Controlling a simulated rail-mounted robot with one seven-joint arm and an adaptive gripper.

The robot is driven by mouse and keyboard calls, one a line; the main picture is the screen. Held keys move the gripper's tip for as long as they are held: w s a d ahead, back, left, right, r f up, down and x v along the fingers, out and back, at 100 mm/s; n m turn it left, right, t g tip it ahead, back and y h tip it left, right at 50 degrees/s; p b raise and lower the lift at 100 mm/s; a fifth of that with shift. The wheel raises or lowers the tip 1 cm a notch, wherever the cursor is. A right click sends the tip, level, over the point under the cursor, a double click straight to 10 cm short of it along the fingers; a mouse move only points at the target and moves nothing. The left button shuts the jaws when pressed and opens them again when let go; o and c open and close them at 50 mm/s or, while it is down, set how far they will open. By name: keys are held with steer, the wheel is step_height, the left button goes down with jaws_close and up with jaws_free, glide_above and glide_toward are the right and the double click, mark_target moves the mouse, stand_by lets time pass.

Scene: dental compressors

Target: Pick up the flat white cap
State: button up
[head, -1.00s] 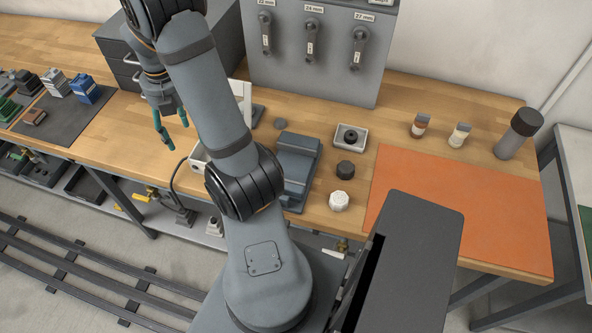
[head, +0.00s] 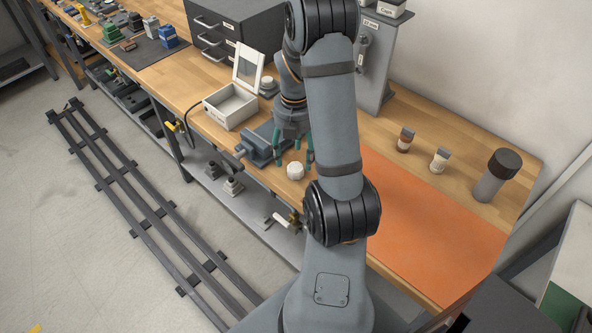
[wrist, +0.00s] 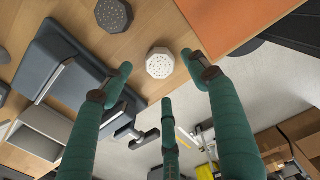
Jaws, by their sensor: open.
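The flat white cap (head: 295,171) lies on the wooden bench near its front edge. It looks round with a faceted rim, and its top shows small dots in the wrist view (wrist: 160,62). My gripper (head: 293,150) is open and empty, with green fingers pointing down just behind and above the cap in the head view. In the wrist view my gripper (wrist: 158,76) has its fingertips spread around the cap in the picture, with no contact visible. My arm hides part of the bench to the right of the cap in the head view.
A dark cap (wrist: 113,14) lies close to the white one. A grey-blue vise (head: 257,147) stands left of it. An orange mat (head: 420,225) covers the bench to the right. An open white box (head: 232,108) and drawers (head: 235,35) stand farther left.

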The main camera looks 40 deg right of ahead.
mark_target(295, 167)
step_height(295, 167, down, 5)
steer(key=shift+f+p, duration=0.1)
steer(key=shift+p, duration=0.2)
steer(key=shift+c, duration=0.2)
steer(key=c, duration=1.1)
steer(key=shift+c, duration=0.5)
